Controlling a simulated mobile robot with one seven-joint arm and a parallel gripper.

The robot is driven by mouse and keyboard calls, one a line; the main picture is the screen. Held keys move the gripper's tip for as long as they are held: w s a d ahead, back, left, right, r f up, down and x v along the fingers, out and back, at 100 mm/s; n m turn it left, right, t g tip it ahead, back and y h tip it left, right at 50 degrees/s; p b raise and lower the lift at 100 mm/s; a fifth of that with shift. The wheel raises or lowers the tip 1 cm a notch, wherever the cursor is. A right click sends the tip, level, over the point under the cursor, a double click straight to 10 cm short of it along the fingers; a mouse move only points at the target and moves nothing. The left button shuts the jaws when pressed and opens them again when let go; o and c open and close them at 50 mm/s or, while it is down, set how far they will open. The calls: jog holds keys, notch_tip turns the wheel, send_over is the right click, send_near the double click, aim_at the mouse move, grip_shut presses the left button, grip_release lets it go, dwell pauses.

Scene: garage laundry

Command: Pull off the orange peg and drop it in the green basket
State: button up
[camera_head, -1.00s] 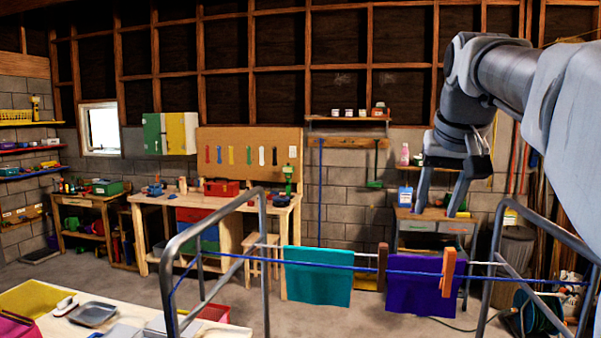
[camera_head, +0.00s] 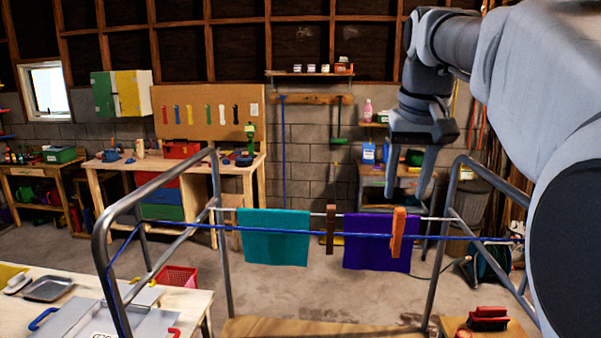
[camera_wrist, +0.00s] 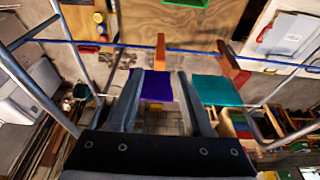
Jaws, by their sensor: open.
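The orange peg (camera_head: 397,234) is clipped upright on the rack's line over the purple cloth (camera_head: 365,256). My gripper (camera_head: 405,192) is open and empty, pointing down above the peg in the head view. In the wrist view the orange peg (camera_wrist: 161,50) shows just past my open fingertips (camera_wrist: 160,76), roughly centred between them and apart from them. A brown peg (camera_head: 331,230) stands on the line left of it, beside the teal cloth (camera_head: 273,240). A green-rimmed container (camera_wrist: 187,3), possibly the green basket, is cut off at the wrist view's top edge.
The metal drying rack's frame (camera_head: 224,262) and blue line (camera_head: 270,232) surround the cloths. A wooden surface (camera_head: 320,328) lies below, with a red brush (camera_head: 488,318) at right. A table with trays (camera_head: 180,308) is at left.

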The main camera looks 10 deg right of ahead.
aim_at(401, 210)
jog(key=shift+b+x, duration=1.7)
jog(key=shift+x, duration=1.65)
grip_shut()
jog(key=shift+r, duration=0.2)
jog(key=shift+r+p, duration=2.9)
jog(key=shift+p, duration=0.05)
jog(key=shift+f, duration=0.1)
